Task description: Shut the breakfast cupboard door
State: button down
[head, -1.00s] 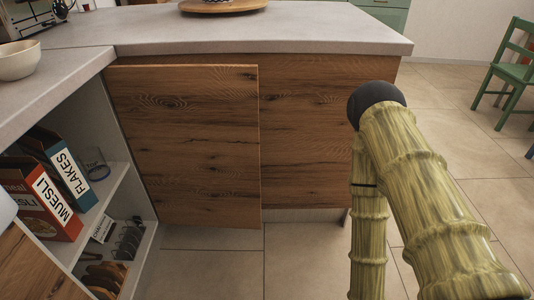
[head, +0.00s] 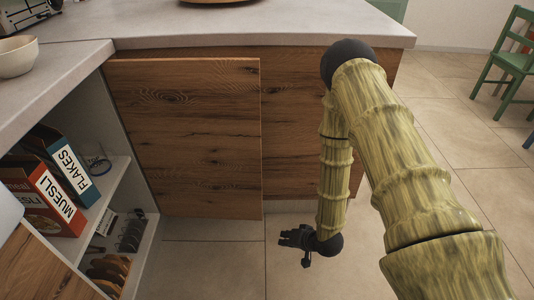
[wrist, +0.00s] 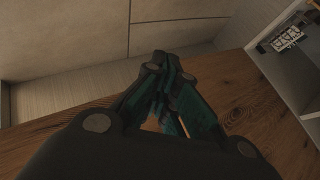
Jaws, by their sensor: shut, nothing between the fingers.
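The breakfast cupboard door (head: 185,140) is a dark wooden panel standing wide open, roughly square to the open cupboard. Its left edge is at the cupboard side (head: 117,125) and its free edge is on the right. My gripper (head: 287,239) hangs low, just right of the door's lower free corner, with its fingers pointing left. In the wrist view the shut fingers (wrist: 168,85) are empty and lie in front of a wooden surface (wrist: 235,82). I cannot tell whether they touch it.
The cupboard shelves hold a muesli box (head: 42,200), a flakes box (head: 66,170), a glass (head: 95,160) and dishes in racks. A grey worktop (head: 250,25) with a bowl (head: 17,57) runs above. A green chair (head: 512,65) stands far right. The tiled floor (head: 440,110) is otherwise clear.

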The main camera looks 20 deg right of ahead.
jog(key=w+d+r+m+t+y+p, duration=0.15)
jog(key=w+d+r+y, duration=0.35)
jog(key=w+r, duration=0.5)
jog(key=w+d+r+m+t+y+p, duration=0.15)
jog(key=w+d+r+y, duration=0.3)
jog(key=w+r, duration=0.55)
jog(key=shift+t, duration=0.4)
jog(key=w+a+b, duration=0.1)
jog(key=a, duration=0.1)
jog(key=w+a+r+b, duration=0.1)
jog(key=a, duration=0.2)
jog(key=w+a+r+b, duration=0.1)
jog(key=w+a, duration=0.1)
jog(key=shift+w+a, duration=0.1)
jog(key=shift+a, duration=0.2)
jog(key=shift+a+b, duration=0.3)
jog(key=shift+b, duration=0.05)
jog(key=shift+s+a+r+b, duration=0.1)
jog(key=shift+s+a+b, duration=0.15)
jog(key=shift+s, duration=0.65)
jog(key=shift+s+a+b, duration=0.15)
jog(key=shift+s+a, duration=0.15)
jog(key=shift+s, duration=0.55)
